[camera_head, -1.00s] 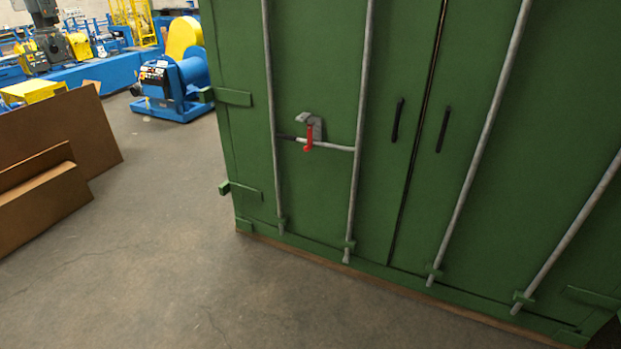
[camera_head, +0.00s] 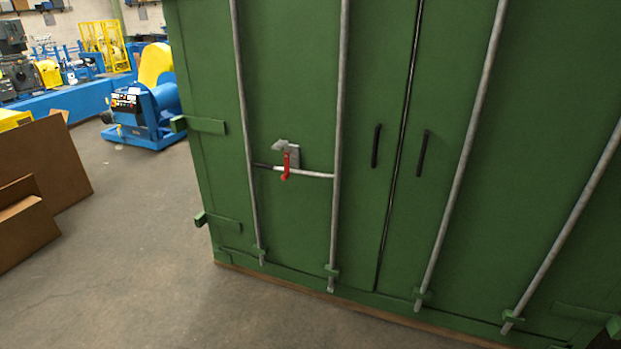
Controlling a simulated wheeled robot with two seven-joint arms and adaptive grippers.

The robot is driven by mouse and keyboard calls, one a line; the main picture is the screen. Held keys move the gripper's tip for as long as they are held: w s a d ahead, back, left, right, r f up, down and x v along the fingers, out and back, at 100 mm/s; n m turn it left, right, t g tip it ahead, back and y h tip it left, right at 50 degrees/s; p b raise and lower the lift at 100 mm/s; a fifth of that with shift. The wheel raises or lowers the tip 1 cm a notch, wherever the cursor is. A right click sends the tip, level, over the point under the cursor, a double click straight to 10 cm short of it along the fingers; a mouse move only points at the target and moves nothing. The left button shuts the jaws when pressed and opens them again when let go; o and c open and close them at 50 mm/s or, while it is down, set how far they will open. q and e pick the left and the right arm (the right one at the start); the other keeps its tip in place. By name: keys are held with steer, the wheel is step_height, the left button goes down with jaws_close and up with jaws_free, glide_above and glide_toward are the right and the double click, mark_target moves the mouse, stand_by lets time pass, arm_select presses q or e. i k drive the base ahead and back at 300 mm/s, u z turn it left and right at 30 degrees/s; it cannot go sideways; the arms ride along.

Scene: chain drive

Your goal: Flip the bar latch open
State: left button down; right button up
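The bar latch is on the left door of a large green container (camera_head: 210,90). A small red catch (camera_head: 286,168) hangs over the bar, below a grey metal bracket (camera_head: 292,149). Whether the catch is fastened is too small to tell. Neither of my grippers is in view.
Two black handles (camera_head: 376,146) (camera_head: 422,153) flank the door seam. Brown panels (camera_head: 45,165) stand at the left. A blue and yellow machine (camera_head: 147,108) stands behind on the left. The concrete floor (camera_head: 130,270) in front and left is clear.

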mark_target(286, 176)
steer(key=z, duration=0.4)
steer(key=i, duration=1.75)
steer(key=u, duration=0.4)
